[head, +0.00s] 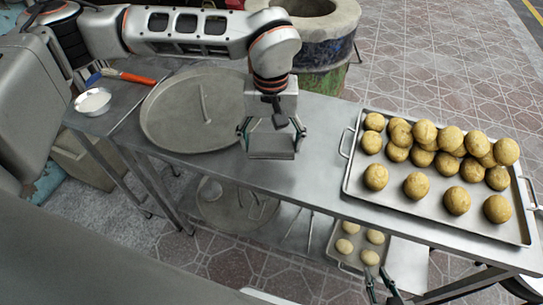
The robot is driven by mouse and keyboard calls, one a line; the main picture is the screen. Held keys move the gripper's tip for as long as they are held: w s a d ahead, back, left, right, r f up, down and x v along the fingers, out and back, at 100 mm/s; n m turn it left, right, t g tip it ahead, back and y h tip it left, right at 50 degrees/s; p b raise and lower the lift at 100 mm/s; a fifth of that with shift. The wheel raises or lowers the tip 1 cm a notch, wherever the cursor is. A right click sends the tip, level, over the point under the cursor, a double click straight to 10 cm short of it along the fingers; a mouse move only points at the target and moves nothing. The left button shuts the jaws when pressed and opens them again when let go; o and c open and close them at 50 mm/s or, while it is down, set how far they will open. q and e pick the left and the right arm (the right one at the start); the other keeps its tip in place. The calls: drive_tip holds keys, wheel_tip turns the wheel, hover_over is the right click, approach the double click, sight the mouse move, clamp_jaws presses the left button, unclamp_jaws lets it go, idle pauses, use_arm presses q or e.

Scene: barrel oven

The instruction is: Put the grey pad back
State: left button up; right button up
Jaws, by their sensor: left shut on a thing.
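My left gripper (271,137) comes in from the upper left and points down over the middle of the metal table. It is shut on the grey pad (272,147), a small flat grey piece that spans between its two fingers. I cannot tell whether the pad touches the tabletop. Dark fingertips of my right gripper (382,284) show at the bottom edge, in front of the table. Most of that gripper is out of frame, so its opening is unclear.
The metal table (310,150) holds a round tray (160,120) with a thin tool at left, a white bowl (92,102), an orange-handled brush (128,76), and a tray of round dough pieces (350,180) at right. A barrel oven (318,45) stands behind. The lower shelf holds another dough tray (340,262).

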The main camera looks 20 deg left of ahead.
sight(271, 166)
use_arm(q)
drive_tip(key=shift+f, duration=2.75)
drive_tip(key=shift+f, duration=0.2)
drive_tip(key=o, duration=1.1)
drive_tip(key=shift+o, duration=0.2)
wheel_tip(271, 166, up, 12)
drive_tip(key=shift+r, duration=0.2)
